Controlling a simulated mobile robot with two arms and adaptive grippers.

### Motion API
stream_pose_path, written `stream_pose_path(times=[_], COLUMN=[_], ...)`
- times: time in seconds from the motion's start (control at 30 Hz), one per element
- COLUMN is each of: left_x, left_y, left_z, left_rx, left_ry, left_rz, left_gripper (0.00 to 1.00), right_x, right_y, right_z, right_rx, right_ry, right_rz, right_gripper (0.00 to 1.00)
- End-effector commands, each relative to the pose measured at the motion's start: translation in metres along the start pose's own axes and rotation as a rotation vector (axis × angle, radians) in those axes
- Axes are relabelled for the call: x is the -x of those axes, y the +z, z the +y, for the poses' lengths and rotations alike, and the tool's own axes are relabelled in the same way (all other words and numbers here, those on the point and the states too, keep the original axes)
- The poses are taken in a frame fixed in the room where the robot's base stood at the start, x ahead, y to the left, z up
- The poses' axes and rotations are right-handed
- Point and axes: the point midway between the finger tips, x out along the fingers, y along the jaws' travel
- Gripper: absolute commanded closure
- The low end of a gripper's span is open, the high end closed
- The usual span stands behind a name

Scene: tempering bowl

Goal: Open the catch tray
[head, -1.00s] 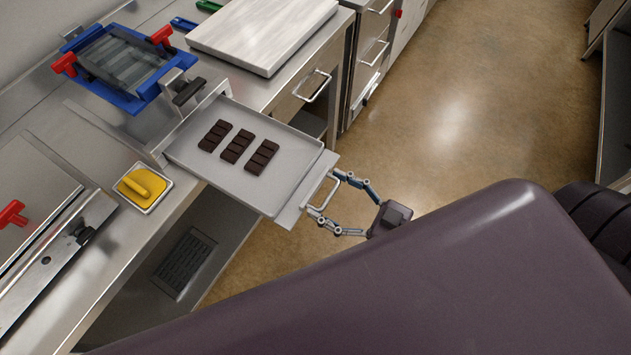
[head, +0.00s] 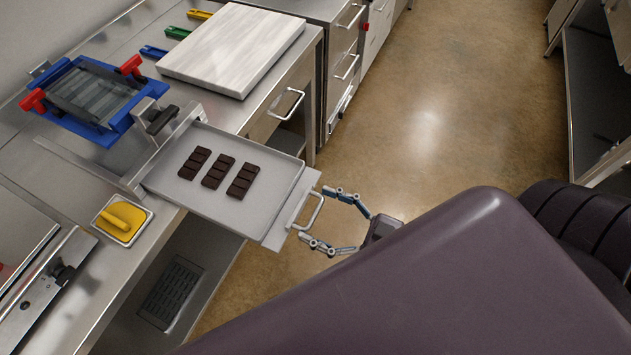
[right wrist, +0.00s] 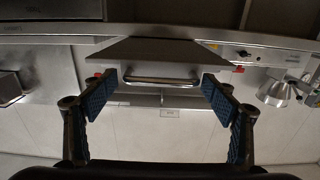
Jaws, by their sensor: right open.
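The catch tray (head: 222,203) is a flat grey metal tray pulled out past the front edge of the steel bench, with three dark chocolate bars (head: 218,172) on it. Its bar handle (head: 318,213) is on the front plate and also shows in the right wrist view (right wrist: 162,80). My right gripper (head: 314,215) is open at the handle, one finger to each side of it, apart from the bar. Its blue-padded fingertips show in the right wrist view (right wrist: 160,92) with a gap on both sides of the handle. My left gripper is not in view.
A blue frame with red clamps (head: 90,100) stands on the bench behind the tray. A pale board (head: 232,48) lies to the right, a yellow tool in a small dish (head: 123,219) to the left. Open floor (head: 440,120) lies to the right.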

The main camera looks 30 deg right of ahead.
Motion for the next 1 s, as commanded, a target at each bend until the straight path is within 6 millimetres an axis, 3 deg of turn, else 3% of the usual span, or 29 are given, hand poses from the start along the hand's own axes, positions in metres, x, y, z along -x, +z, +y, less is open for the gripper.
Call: stream_pose_path(times=[0.3,0.5,0.7,1.0], left_x=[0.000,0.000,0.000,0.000], left_y=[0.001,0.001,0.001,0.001], left_z=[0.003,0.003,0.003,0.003], left_rx=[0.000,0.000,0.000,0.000], left_ry=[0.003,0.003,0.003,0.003], left_rz=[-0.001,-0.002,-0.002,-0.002], left_gripper=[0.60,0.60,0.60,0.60], right_x=[0.067,0.099,0.110,0.110], right_y=[0.001,0.001,0.000,0.000], right_z=[0.001,0.001,0.001,0.001], right_rx=[-0.001,0.000,0.001,0.001], right_ry=[0.001,0.001,0.001,0.001], right_rz=[-0.005,-0.003,-0.001,0.000], right_gripper=[0.21,0.21,0.21,0.21])
